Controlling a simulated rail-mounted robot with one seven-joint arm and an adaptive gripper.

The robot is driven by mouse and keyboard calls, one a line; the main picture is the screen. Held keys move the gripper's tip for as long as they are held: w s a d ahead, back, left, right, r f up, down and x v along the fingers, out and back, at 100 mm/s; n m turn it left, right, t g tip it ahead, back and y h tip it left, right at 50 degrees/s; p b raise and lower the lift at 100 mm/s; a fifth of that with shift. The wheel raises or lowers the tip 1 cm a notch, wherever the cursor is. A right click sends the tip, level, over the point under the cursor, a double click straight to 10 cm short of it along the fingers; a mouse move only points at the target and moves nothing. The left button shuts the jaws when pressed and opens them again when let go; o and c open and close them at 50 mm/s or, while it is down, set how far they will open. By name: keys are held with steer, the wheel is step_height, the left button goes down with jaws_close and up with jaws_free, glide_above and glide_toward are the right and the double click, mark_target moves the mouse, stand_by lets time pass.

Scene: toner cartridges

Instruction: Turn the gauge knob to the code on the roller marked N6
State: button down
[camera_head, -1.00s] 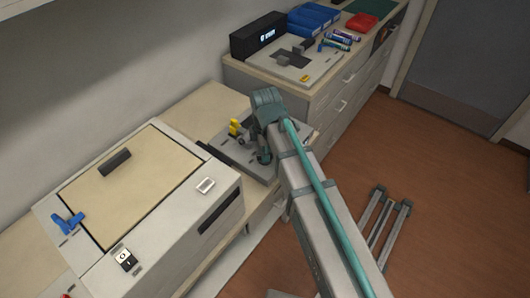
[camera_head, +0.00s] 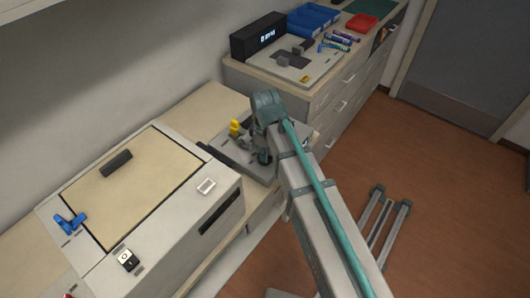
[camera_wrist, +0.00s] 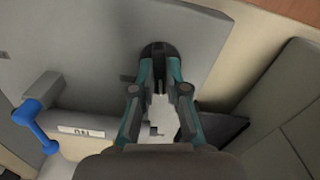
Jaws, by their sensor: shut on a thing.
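My gripper (camera_wrist: 160,78) is shut on a dark rounded knob (camera_wrist: 158,48) on a grey panel (camera_wrist: 100,35) in the wrist view. The fingers cover part of the knob, and I cannot read its setting. In the head view my gripper (camera_head: 263,157) is low over the grey unit (camera_head: 232,153) in the middle of the counter, and my arm hides the knob. Several coloured rollers (camera_head: 338,41) lie on the far cabinet. Their markings are too small to read, so I cannot tell which is N6.
A black display box (camera_head: 258,37) stands behind a light plate (camera_head: 290,66) on the far cabinet. A yellow handle (camera_head: 235,127) rises left of my gripper. A large box with a blue lever (camera_head: 69,222) stands at left. A blue lever (camera_wrist: 32,112) shows in the wrist view.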

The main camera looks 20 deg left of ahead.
steer(key=m, duration=0.6)
steer(key=shift+m+p, duration=0.3)
steer(key=m, duration=0.5)
stand_by(0.4)
steer(key=c, duration=1.2)
jaws_free()
step_height(320, 180, up, 12)
